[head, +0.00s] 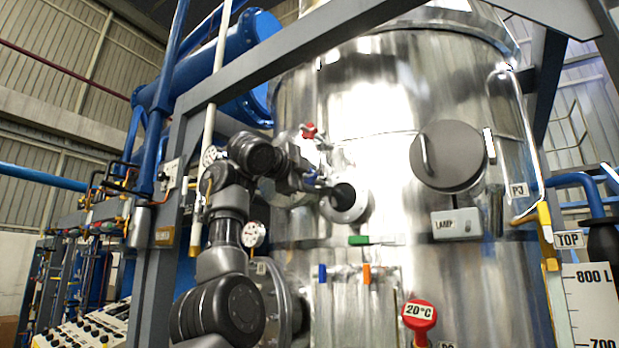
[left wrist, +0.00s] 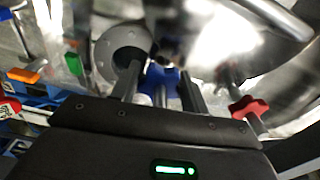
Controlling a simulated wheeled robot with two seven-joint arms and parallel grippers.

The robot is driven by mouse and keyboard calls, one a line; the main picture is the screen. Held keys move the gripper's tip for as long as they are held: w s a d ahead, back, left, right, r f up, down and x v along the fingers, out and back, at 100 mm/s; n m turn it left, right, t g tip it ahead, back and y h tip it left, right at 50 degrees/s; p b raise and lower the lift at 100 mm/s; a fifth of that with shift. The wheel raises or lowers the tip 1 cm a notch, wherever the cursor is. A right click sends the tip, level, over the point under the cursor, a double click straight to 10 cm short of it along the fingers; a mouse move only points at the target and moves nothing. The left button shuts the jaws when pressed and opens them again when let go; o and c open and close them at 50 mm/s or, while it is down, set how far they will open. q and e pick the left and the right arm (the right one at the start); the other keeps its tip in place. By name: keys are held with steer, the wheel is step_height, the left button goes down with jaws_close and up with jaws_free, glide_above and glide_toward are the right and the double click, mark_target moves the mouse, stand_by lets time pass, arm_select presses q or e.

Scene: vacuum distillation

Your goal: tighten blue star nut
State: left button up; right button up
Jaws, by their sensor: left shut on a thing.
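The blue star nut (left wrist: 162,82) sits between the two fingers of my left gripper (left wrist: 160,92) in the left wrist view. The fingers are shut on it, and they hide part of it. In the head view my left gripper (head: 318,183) reaches the front of the steel vessel, just left of a round flanged port. Only a little blue shows at the fingers there. A red star knob (head: 309,131) is just above the gripper; it also shows in the left wrist view (left wrist: 249,107), right of the fingers. My right gripper is in neither view.
The shiny steel vessel (head: 370,100) fills the middle. The flanged port (head: 347,204) is close to my gripper. A round hatch (head: 447,156) is to the right. Green (head: 358,240), blue (head: 322,273) and orange (head: 366,273) handles are below. A grey frame post (head: 160,270) stands left.

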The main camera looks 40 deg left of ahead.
arm_select(q)
steer(key=shift+f+m, duration=0.15)
steer(key=shift+m, duration=0.45)
steer(key=o, duration=1)
steer(key=shift+a, duration=0.1)
steer(key=s+d+b, duration=0.1)
steer(key=s+b, duration=0.5)
steer(key=s, duration=0.4)
steer(key=shift+s+d, duration=0.15)
steer(key=shift+s, duration=0.25)
